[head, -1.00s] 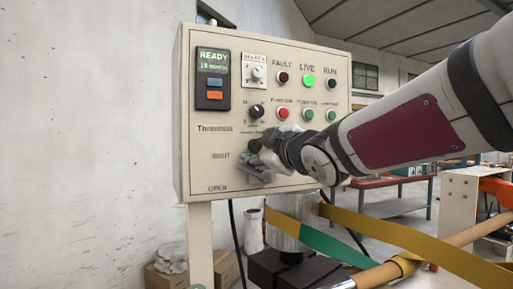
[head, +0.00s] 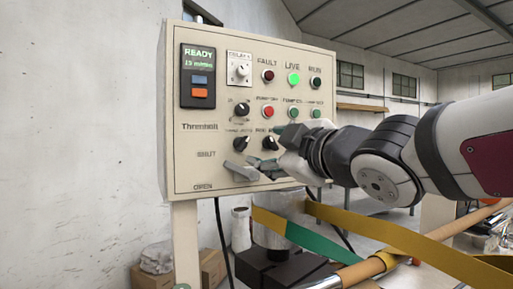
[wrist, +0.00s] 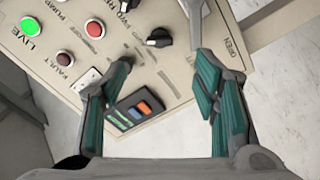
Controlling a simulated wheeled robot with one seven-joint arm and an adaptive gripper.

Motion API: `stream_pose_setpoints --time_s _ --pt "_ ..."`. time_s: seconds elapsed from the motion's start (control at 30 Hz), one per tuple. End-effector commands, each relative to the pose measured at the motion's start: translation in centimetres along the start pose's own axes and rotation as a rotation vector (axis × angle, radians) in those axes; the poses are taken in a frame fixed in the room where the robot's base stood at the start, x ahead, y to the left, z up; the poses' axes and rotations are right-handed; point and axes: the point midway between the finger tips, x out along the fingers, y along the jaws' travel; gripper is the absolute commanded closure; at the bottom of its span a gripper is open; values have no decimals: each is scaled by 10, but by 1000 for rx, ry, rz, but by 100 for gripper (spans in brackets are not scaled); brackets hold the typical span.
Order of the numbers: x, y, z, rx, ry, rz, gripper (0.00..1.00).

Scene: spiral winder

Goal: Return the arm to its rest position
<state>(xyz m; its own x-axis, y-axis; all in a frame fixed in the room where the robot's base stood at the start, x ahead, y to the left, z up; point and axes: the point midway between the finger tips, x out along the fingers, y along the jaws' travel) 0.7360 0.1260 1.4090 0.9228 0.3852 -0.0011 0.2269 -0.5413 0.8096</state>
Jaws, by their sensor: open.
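My gripper (head: 272,154) is in front of the lower right of the control panel (head: 215,118), open. In the wrist view its two teal-padded fingers (wrist: 163,62) stand apart, with nothing held between them. A grey lever (head: 240,172) sits at the panel's lower part, between the SHUT and OPEN labels; it also shows at the top of the wrist view (wrist: 194,12). My arm reaches in from the right. My gripper partly hides the panel's lower right. Whether a finger touches the panel cannot be told.
The panel's display (head: 199,58) reads READY and the green LIVE lamp (head: 293,79) is lit. Below are a yellow and green strap (head: 305,240), a tan roller (head: 380,264) and cardboard boxes (head: 212,268). A wall is at left.

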Motion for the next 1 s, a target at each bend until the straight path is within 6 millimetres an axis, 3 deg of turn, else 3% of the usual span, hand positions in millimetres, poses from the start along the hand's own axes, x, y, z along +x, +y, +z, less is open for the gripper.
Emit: stream_pose_setpoints --time_s 0.2,0.27,0.37,0.5,0.63,0.8,0.9,1.0 --pt "-3 0 7 18 -28 -1 45" --pt "-10 -1 20 53 -79 -4 45" --pt "-34 -9 56 163 -232 -16 45" --pt "-93 -41 120 395 -531 -51 45" --pt "-159 -88 158 621 -798 -97 45" --pt "-238 -150 174 870 -1082 -167 45" --pt "-269 -176 171 968 -1192 -203 45" --pt "-287 -192 168 1024 -1256 -227 45"
